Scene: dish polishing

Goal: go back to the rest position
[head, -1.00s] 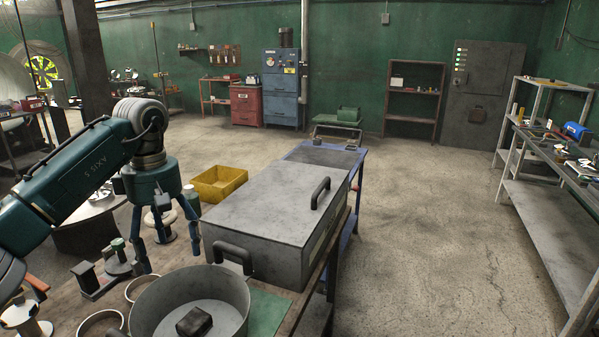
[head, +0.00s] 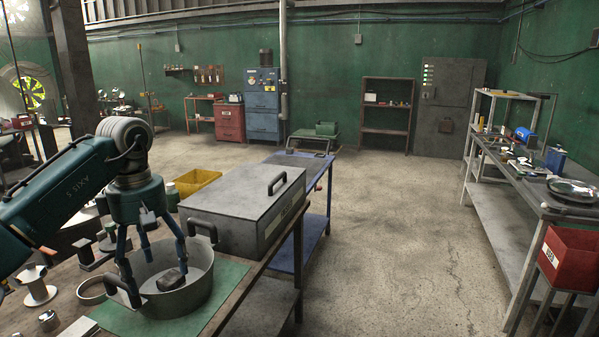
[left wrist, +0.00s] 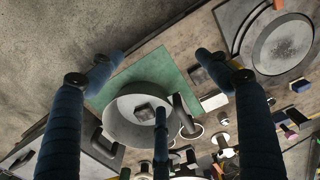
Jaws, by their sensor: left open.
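My left gripper (head: 155,258) is open and empty. Its three blue fingers point down, and in the head view they overlap the grey pot (head: 196,288). The left wrist view shows the pot (left wrist: 117,128) below and between the spread fingers; I see no finger gripping it. The pot has two dark handles and stands on a green mat (head: 225,290) on the workbench. A dark block (head: 170,279) lies inside the pot; it also shows in the left wrist view (left wrist: 145,110). My right gripper is not in view.
A grey lidded metal box (head: 235,195) stands just behind the pot, with a yellow bin (head: 197,182) beyond. Spools and rings (head: 37,290) crowd the bench's left side. Open floor (head: 380,220) lies to the right, before a side bench with a red bin (head: 572,255).

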